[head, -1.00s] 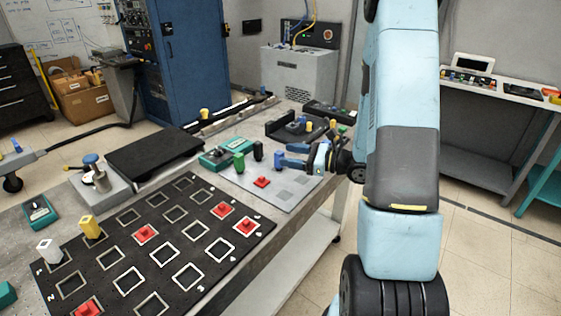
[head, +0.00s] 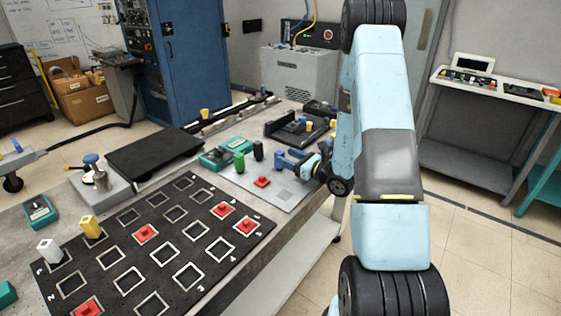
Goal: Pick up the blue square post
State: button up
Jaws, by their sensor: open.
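The blue square post (head: 279,156) stands upright on the light grey plate (head: 282,201) on the bench, to the right of a black post (head: 258,151). My gripper (head: 286,159) comes in from the right, low over the plate, with its blue fingers pointing left at the post. The gripper is open, and its fingertips are at or very close to the post. I cannot tell whether they touch it, as blue overlaps blue at this small size.
A green post (head: 239,161) and a red piece (head: 262,182) share the plate. A teal box (head: 217,159) sits behind. A black board (head: 110,220) with white squares, red pieces, a white post (head: 50,250) and a yellow post (head: 91,227) lies to the left.

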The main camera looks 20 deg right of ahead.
aim_at(276, 152)
jog(key=shift+a+r+x, duration=0.1)
jog(key=shift+x, duration=1.4)
jog(key=shift+a+r+x, duration=0.15)
jog(key=shift+x, duration=1.35)
jog(key=shift+s, duration=0.2)
jog(key=c, duration=1.1)
